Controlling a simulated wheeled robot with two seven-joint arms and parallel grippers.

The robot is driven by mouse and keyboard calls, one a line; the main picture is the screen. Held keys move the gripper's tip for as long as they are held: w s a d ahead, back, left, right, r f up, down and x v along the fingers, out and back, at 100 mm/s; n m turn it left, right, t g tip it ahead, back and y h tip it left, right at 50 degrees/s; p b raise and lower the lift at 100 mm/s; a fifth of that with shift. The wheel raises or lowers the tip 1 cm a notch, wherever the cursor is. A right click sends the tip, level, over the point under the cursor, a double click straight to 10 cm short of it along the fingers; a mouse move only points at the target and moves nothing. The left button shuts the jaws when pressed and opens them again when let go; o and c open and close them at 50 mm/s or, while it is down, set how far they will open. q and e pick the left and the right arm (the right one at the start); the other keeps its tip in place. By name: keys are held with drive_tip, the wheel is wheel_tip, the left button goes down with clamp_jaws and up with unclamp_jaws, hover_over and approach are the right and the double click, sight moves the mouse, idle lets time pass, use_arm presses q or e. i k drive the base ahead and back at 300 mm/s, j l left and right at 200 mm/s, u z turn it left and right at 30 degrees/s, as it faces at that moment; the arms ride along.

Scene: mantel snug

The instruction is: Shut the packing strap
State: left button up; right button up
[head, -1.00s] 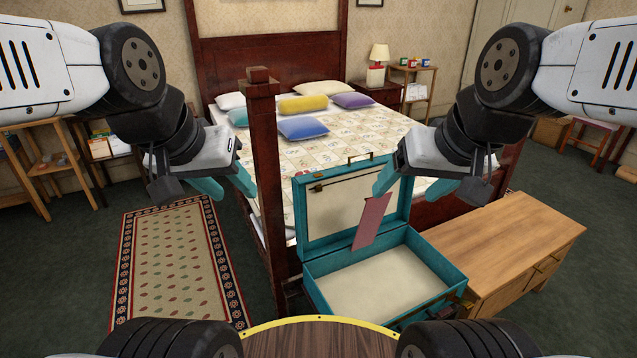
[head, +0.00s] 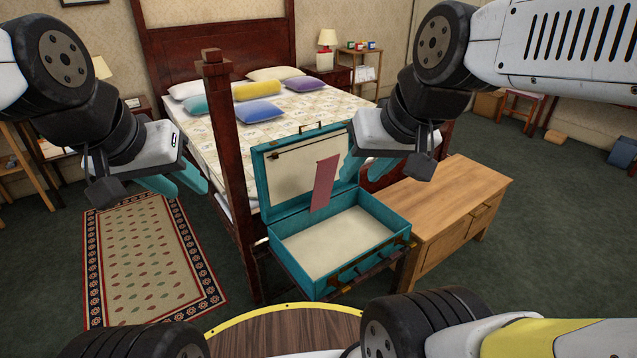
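The packing strap (head: 324,183) is a flat, dull-red panel. It stands raised and tilted in the open teal suitcase (head: 402,226), in front of the pale lid lining (head: 290,180). My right gripper (head: 362,168) is just right of the strap in the picture, near the lid's right edge. Its teal fingers are apart with nothing seen between them; I cannot tell whether it touches the strap or lid. My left gripper (head: 178,182) is open and empty, left of the bedpost and above the rug. The suitcase's cream interior looks empty.
The suitcase rests on a dark rack (head: 345,284) at the bed's foot. A wooden chest (head: 450,205) stands close on its right. A tall dark bedpost (head: 232,150) rises between my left gripper and the suitcase.

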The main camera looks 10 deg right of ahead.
sight(325, 174)
drive_tip(key=k+z, duration=0.15)
drive_tip(key=z, duration=1.35)
drive_tip(key=j+z, duration=0.75)
drive_tip(key=j, duration=0.15)
drive_tip(key=k+j+z, duration=0.15)
drive_tip(key=j+z, duration=0.2)
drive_tip(key=k+j, duration=0.15)
drive_tip(key=j, duration=0.25)
drive_tip(key=k+j, duration=0.1)
drive_tip(key=j, duration=0.3)
drive_tip(key=k+j, duration=0.15)
drive_tip(key=j, duration=0.25)
drive_tip(key=k+j, duration=0.1)
drive_tip(key=j, duration=0.3)
drive_tip(key=k+j, duration=0.15)
drive_tip(key=j, duration=0.2)
drive_tip(key=k+j, duration=0.1)
drive_tip(key=j, duration=0.3)
drive_tip(key=k+j, duration=0.15)
drive_tip(key=j, duration=0.25)
drive_tip(key=k+j+u, duration=0.15)
drive_tip(key=j, duration=0.4)
drive_tip(key=i+l+u, duration=0.1)
drive_tip(key=i+u, duration=0.15)
drive_tip(key=u, duration=0.15)
drive_tip(key=i+l+u, duration=0.2)
drive_tip(key=u, duration=0.2)
